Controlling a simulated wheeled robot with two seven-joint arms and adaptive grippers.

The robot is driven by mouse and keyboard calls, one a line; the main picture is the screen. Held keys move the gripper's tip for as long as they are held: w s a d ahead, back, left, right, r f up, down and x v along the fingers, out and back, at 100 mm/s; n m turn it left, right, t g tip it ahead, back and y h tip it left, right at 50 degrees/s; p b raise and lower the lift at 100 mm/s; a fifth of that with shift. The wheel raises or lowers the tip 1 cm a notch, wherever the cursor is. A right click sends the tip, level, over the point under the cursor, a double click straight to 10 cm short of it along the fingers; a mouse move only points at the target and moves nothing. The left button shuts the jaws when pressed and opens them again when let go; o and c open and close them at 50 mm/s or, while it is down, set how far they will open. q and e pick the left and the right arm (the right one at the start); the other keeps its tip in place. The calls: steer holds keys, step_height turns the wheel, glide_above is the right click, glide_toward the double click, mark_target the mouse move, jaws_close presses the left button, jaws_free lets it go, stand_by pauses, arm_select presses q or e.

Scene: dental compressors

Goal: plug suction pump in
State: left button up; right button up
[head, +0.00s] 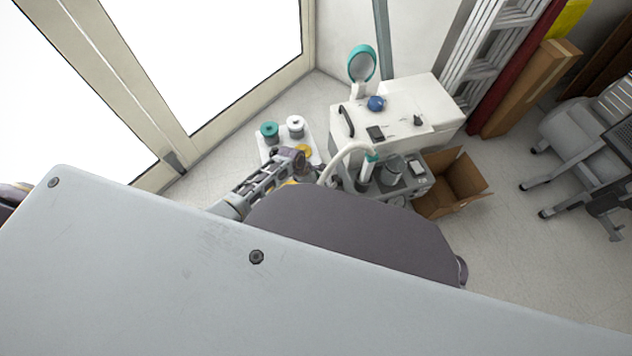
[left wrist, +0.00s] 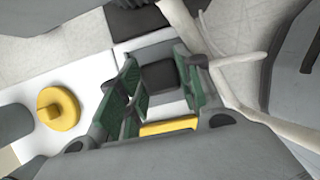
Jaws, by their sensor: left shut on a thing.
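The suction pump (head: 412,186) looks to be the low grey unit with a clear jar and a pale hose (head: 343,158), in front of a white cabinet in the head view. My left arm reaches to its left side; its fingers are mostly hidden there. In the left wrist view my left gripper (left wrist: 158,66) has its green-padded fingers on either side of a dark block (left wrist: 158,77), shut on it. I cannot tell for sure whether this block is the plug. A pale cable (left wrist: 236,100) runs beside the right finger. My right gripper is out of view.
A white board (head: 268,149) left of the pump carries a green knob (head: 269,130), a white knob (head: 295,124) and a yellow disc (left wrist: 58,108). The white cabinet (head: 405,107) stands behind, an open cardboard box (head: 452,183) to the right.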

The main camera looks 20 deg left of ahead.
arm_select(q)
steer(key=shift+f, duration=0.55)
stand_by(0.5)
steer(key=o, duration=1)
steer(key=shift+r, duration=0.15)
steer(key=shift+v, duration=5.85)
steer(key=shift+s+a, duration=0.1)
steer(key=shift+m, duration=0.3)
